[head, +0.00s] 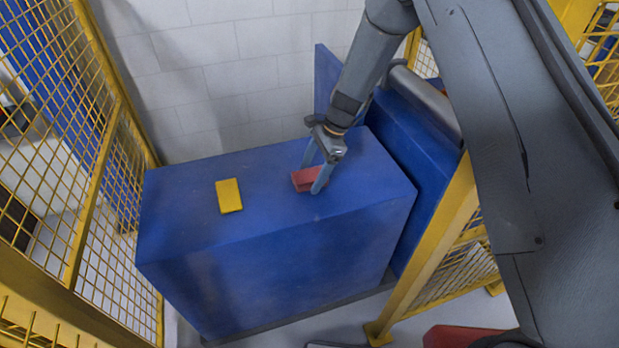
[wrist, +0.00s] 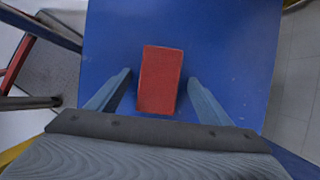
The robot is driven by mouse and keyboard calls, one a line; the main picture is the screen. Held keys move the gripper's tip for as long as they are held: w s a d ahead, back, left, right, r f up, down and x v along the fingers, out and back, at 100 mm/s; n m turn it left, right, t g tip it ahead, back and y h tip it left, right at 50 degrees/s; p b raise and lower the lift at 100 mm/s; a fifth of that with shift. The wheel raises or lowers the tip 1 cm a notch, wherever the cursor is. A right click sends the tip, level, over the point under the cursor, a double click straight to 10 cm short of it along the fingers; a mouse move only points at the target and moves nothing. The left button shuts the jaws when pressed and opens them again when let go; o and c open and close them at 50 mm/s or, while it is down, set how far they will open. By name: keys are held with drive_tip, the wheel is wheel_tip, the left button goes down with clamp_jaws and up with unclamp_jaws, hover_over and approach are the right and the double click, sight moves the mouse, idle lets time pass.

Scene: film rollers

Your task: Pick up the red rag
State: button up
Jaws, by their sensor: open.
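The red rag (head: 304,180) is a small flat red block-like piece on top of the blue cabinet (head: 250,225), right of its middle. My gripper (head: 318,172) is over it with its fingers spread. In the wrist view the red rag (wrist: 160,79) lies between my two open fingers (wrist: 158,85), with a gap on each side. Its far part reaches beyond the fingertips. The fingers hide part of the rag in the head view. I cannot tell whether the fingertips touch the cabinet top.
A yellow rag (head: 229,195) lies on the cabinet top to the left. A blue machine with a grey roller (head: 425,103) stands close on the right. Yellow mesh fencing (head: 105,170) is at the left, and a white block wall (head: 225,70) is behind. The cabinet top between the rags is clear.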

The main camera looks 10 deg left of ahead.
sight(312, 174)
drive_tip(key=shift+f, duration=0.15)
drive_tip(key=shift+c, duration=0.6)
drive_tip(key=c, duration=1)
wheel_tip(312, 174, up, 10)
drive_tip(key=b, duration=0.2)
drive_tip(key=shift+b, duration=0.4)
